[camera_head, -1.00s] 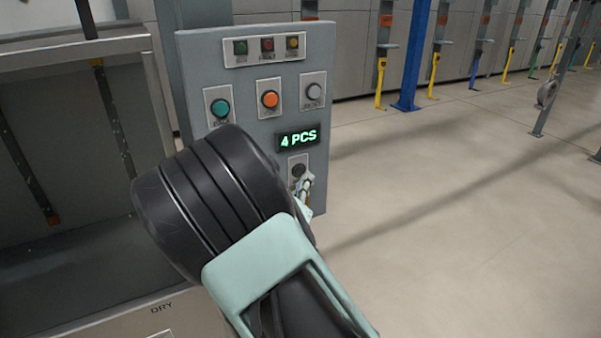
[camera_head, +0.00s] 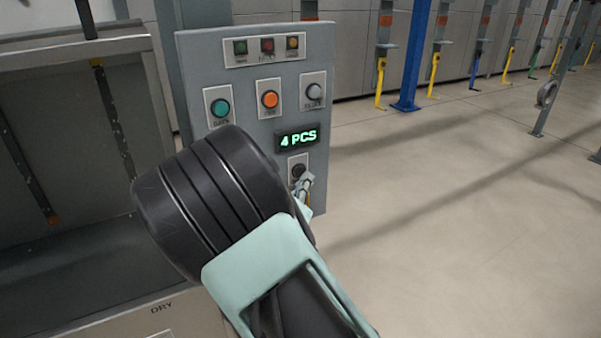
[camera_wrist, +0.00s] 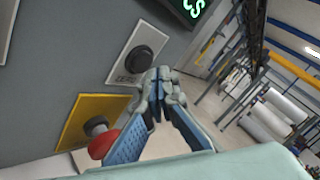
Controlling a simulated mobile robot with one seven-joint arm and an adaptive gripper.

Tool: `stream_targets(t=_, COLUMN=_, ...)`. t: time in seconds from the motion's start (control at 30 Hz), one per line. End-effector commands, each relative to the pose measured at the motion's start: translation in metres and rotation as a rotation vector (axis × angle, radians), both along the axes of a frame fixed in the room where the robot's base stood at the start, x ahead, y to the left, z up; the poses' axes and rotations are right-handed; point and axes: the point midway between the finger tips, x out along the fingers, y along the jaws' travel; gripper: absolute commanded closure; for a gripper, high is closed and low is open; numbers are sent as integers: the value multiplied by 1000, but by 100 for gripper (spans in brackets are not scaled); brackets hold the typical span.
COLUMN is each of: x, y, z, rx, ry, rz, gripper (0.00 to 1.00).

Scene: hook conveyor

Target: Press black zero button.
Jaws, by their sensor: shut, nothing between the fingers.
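The black zero button (camera_head: 299,170) sits on a pale plate under the green "4 PCS" display (camera_head: 297,138) on the grey control panel (camera_head: 240,70). In the wrist view the black button (camera_wrist: 138,60) stands out from its plate, up and left of my fingertips. My gripper (camera_head: 307,181) is shut and empty, its tips just right of and below the button in the head view. In the wrist view my gripper (camera_wrist: 158,78) has its blue-padded fingers meeting at the tips, over the plate's right edge. I cannot tell whether the tips touch the panel.
A red mushroom button (camera_wrist: 103,144) on a yellow plate (camera_wrist: 88,118) is close by my left finger. Teal (camera_head: 220,108), orange (camera_head: 269,99) and grey (camera_head: 314,91) buttons are higher on the panel. Open floor (camera_head: 450,230) lies right of it.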

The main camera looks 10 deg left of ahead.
Motion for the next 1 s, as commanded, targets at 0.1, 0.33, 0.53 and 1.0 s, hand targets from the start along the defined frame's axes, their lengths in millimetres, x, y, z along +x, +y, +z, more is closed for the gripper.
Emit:
stream_targets(t=0.1, x=3, y=2, z=0, rx=0, ry=0, rz=0, gripper=100)
stream_targets(t=0.33, x=6, y=4, z=0, rx=0, ry=1, rz=-1, gripper=100)
stream_targets(t=0.53, x=6, y=4, z=0, rx=0, ry=0, rz=0, gripper=100)
stream_targets(t=1.0, x=10, y=7, z=0, rx=0, ry=0, rz=0, gripper=100)
